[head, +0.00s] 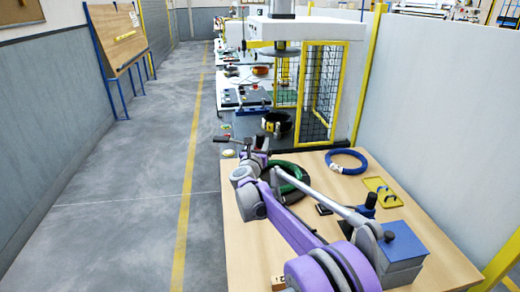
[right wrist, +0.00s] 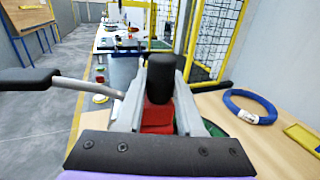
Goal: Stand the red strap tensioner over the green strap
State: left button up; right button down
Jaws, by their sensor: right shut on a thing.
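My right gripper (right wrist: 158,85) is shut on the red strap tensioner (right wrist: 158,116), whose red body and upright black knob show between the fingers in the right wrist view. Its grey lever with a black grip (right wrist: 28,80) sticks out to the left. In the head view my right gripper (head: 252,150) is held near the table's far left edge, and the tensioner's body is mostly hidden. The dark green coil with the green strap (head: 291,180) lies on the table, partly behind my arm. A bit of green (right wrist: 214,128) shows beside the right finger. My left gripper is not in view.
A blue ring (head: 347,161) and a yellow plate (head: 382,192) lie on the right of the wooden table (head: 235,225). A blue box with a grey bar (head: 403,245) stands at the front right. A machine with a yellow mesh guard (head: 318,90) stands behind.

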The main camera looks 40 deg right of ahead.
notch_tip(320, 180, down, 2)
jog(key=shift+f+b, duration=0.35)
jog(key=shift+f, duration=0.25)
jog(key=c, duration=0.5)
grip_release()
jog(key=shift+c, duration=0.2)
